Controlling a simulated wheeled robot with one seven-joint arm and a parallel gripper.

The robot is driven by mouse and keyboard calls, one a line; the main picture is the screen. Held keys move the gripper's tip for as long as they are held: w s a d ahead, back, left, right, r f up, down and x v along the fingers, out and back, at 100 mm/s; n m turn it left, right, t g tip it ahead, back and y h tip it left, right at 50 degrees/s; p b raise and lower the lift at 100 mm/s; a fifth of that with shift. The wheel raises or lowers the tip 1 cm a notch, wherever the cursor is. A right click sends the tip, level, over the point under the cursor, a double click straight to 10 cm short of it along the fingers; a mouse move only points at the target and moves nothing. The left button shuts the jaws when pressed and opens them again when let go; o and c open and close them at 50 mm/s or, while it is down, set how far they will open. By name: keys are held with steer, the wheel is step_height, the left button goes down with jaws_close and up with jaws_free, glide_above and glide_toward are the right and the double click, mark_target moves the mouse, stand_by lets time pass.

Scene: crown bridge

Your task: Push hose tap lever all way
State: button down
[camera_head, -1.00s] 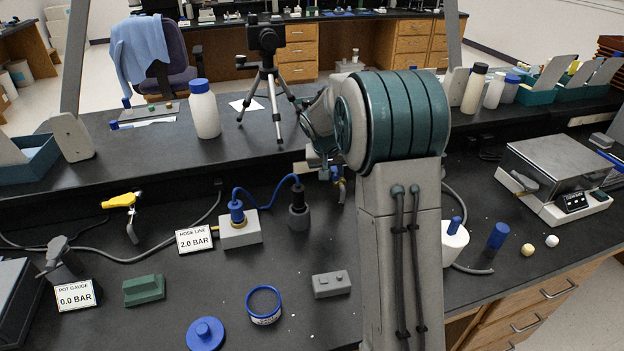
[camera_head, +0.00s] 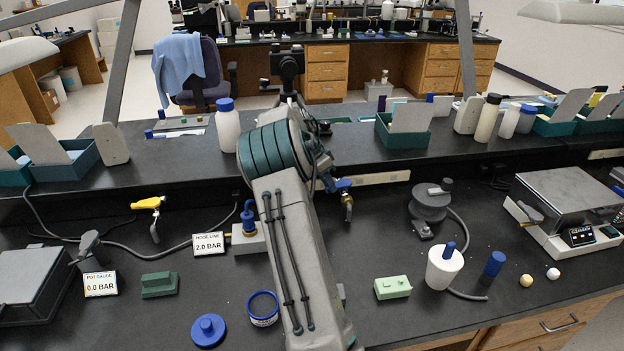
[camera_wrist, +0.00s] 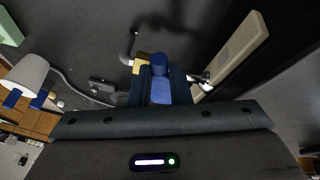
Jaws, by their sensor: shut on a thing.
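The wall tap (camera_head: 348,204) has a brass body and a blue lever (camera_head: 343,184). It is on the raised bench's front face, just right of my arm in the head view. In the wrist view, my gripper (camera_wrist: 160,74) is shut on the blue lever (camera_wrist: 160,91), which lies between both fingers. The brass body (camera_wrist: 142,64) shows just beyond the fingertips. In the head view my arm hides most of the gripper. The sign (camera_head: 209,244) beside the blue-topped grey block (camera_head: 247,238) reads HOSE LINE 2.0 BAR.
A second tap with a yellow lever (camera_head: 148,203) is further left. A grey round device (camera_head: 431,203) and a white pot (camera_head: 444,267) stand to the right. A pale green block (camera_head: 393,287) lies in front. A POT GAUGE sign (camera_head: 100,284) reads 0.0 BAR.

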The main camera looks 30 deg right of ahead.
steer(key=shift+w+d+m+g+y+p, duration=0.2)
steer(key=shift+w+m+p, duration=0.15)
steer(key=shift+m+p, duration=0.35)
steer(key=shift+w+d+m+g+y+p, duration=0.1)
steer(key=shift+w+m+g+y+p, duration=0.15)
steer(key=shift+m+p, duration=0.45)
steer(key=shift+w, duration=0.1)
steer(key=c, duration=1.3)
jaws_free()
steer(key=shift+c, duration=0.2)
steer(key=p+v, duration=0.1)
steer(key=v, duration=1.3)
steer(key=shift+a, duration=0.1)
